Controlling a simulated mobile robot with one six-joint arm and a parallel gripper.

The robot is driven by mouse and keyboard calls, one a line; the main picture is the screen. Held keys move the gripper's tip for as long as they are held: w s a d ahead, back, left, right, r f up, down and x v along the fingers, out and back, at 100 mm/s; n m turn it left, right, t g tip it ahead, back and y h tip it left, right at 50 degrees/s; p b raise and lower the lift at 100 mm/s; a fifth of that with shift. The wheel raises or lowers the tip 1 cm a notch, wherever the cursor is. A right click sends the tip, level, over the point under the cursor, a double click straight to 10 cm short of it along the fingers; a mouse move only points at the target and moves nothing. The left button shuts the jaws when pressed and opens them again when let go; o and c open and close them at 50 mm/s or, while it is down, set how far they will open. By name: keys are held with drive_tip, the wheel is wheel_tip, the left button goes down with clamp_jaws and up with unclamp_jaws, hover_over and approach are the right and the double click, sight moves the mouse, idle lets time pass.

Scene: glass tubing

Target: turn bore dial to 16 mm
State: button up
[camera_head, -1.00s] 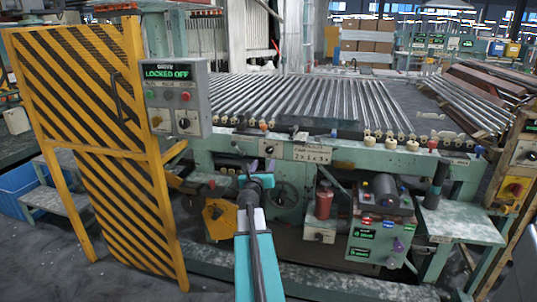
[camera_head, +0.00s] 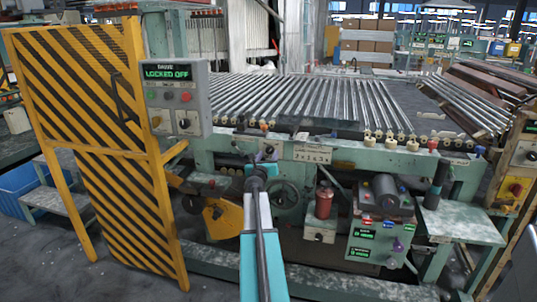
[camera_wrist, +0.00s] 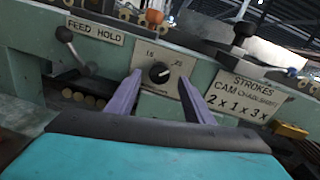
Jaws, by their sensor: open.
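In the wrist view a small black dial (camera_wrist: 159,72) sits on a pale plate on the green machine front. Short labels stand to its upper left and upper right; they are too small to read surely. A white mark on the knob points to the upper right. My gripper (camera_wrist: 160,79) is open, its two purple fingers spread left and right of the dial, with no clear contact. In the head view my gripper (camera_head: 258,172) is just below the dial plate (camera_head: 269,149), at the end of my outstretched arm.
A FEED HOLD lever (camera_wrist: 66,36) stands left of the dial and a STROKES plate (camera_wrist: 241,98) to its right. A yellow striped gate (camera_head: 85,110) and a LOCKED OFF panel (camera_head: 172,98) are at left. A green box (camera_head: 378,240) with displays stands at right.

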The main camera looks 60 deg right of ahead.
sight(270, 150)
drive_tip(key=shift+x, duration=1.45)
drive_tip(key=c, duration=1)
